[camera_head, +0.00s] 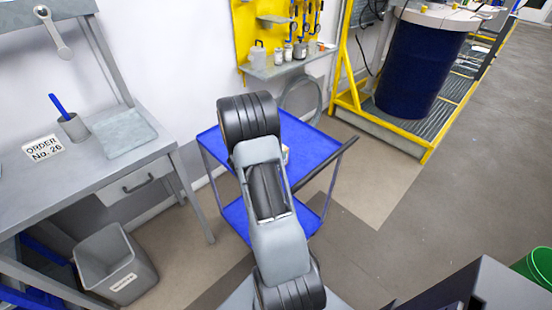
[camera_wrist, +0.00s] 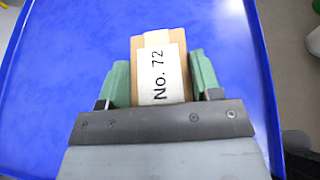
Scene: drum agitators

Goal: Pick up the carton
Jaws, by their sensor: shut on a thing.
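The carton (camera_wrist: 151,41) is a small brown box with a white label reading "No. 72". In the wrist view it sits between the two green fingers of my gripper (camera_wrist: 160,82), which are shut on its sides. Blue cart surface (camera_wrist: 60,60) lies behind and around it. I cannot tell whether the carton touches that surface or is just above it. In the head view my arm hides the gripper, and only a small pale bit, perhaps the carton, shows at the arm's right edge.
The blue two-shelf cart (camera_head: 312,147) has a dark handle at its right. A grey workbench (camera_head: 95,165) with an "ORDER No. 26" sign stands left, a grey bin (camera_head: 117,262) below it. A yellow pegboard shelf (camera_head: 290,65) and a dark blue drum (camera_head: 417,65) stand behind.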

